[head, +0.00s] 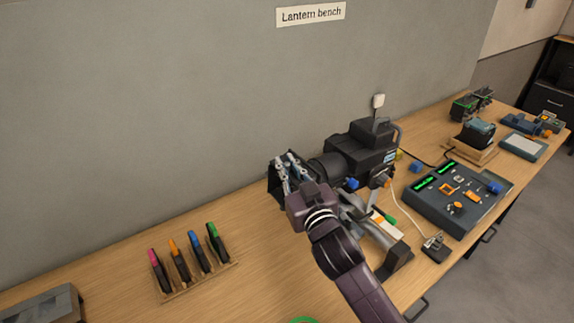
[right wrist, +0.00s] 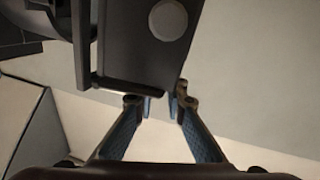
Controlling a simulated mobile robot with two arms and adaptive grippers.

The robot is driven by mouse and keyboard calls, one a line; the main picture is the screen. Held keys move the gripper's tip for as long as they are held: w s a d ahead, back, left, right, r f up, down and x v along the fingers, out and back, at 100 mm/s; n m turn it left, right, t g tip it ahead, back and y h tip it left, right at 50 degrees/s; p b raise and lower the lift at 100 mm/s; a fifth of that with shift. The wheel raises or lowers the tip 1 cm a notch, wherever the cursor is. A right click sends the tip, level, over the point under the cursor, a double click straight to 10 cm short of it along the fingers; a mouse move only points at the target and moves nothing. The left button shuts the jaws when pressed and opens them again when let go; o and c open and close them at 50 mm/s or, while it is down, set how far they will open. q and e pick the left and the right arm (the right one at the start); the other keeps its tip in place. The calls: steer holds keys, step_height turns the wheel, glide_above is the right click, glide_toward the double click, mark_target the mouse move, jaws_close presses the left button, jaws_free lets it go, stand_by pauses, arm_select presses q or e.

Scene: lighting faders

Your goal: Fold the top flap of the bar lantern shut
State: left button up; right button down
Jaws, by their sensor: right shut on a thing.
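The bar lantern (head: 360,150) is a black stage light on the bench, its front pointing left. Its dark flaps (head: 273,184) show at the front end, partly hidden by my right gripper. My right gripper (head: 284,166) is at the lantern's front, shut on the edge of a dark flap, which looks like the top flap. In the right wrist view, the gripper (right wrist: 158,99) has its fingertips at the lower edge of this dark flap (right wrist: 135,50), which carries a round grey spot. My left gripper is not in view.
A control desk (head: 455,200) with green displays is to the right of the lantern. A small box with a cable (head: 436,246) lies near the front edge. The bench between rack and lantern is clear.

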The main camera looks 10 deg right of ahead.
mark_target(305, 161)
steer(key=shift+r, duration=0.1)
